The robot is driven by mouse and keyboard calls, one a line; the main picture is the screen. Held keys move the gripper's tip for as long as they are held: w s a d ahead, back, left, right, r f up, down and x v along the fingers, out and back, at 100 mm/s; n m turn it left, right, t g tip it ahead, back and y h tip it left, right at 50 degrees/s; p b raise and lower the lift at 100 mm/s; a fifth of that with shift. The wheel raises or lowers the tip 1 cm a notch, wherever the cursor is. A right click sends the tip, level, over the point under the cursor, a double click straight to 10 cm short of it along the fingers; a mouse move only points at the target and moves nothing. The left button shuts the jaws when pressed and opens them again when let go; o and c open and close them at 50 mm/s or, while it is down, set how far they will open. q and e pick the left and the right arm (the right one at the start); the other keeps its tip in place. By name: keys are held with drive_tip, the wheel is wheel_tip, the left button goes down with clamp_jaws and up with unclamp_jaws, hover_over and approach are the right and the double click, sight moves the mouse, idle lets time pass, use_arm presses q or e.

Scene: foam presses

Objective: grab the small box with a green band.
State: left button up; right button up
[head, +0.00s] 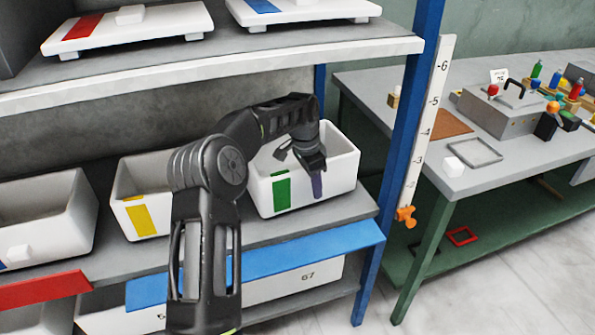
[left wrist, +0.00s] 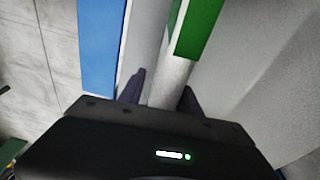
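The small white open box with a green band (head: 318,199) stands on the middle shelf, at its right end. The green band (head: 282,193) is on its front wall and also shows in the left wrist view (left wrist: 199,28). My left gripper (head: 315,178) is at the box's front wall, right of the band, pointing down. One dark finger shows outside the wall; the other is hidden in the head view. In the left wrist view my left gripper (left wrist: 161,92) has its fingers apart, astride the white wall; firm contact does not show. My right gripper is not in view.
A box with a yellow band (head: 139,217) stands to the left, partly behind my arm. A blue shelf post (head: 398,125) rises on the right. The upper shelf (head: 330,47) hangs above. A blue strip (head: 310,252) runs along the shelf front. A workbench (head: 480,180) stands further right.

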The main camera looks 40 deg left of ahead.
use_arm(q)
clamp_jaws()
idle(0.4)
drive_tip(key=shift+r, duration=0.15)
drive_tip(key=shift+r, duration=0.5)
wheel_tip(320, 180, up, 2)
drive_tip(key=shift+w+r, duration=0.1)
drive_tip(key=s+d+b, duration=0.3)
drive_tip(key=s+d, duration=0.7)
drive_tip(key=d, duration=0.4)
drive_tip(key=shift+s+d+b, duration=0.2)
drive_tip(key=shift+d+b, duration=0.15)
drive_tip(key=shift+d, duration=0.05)
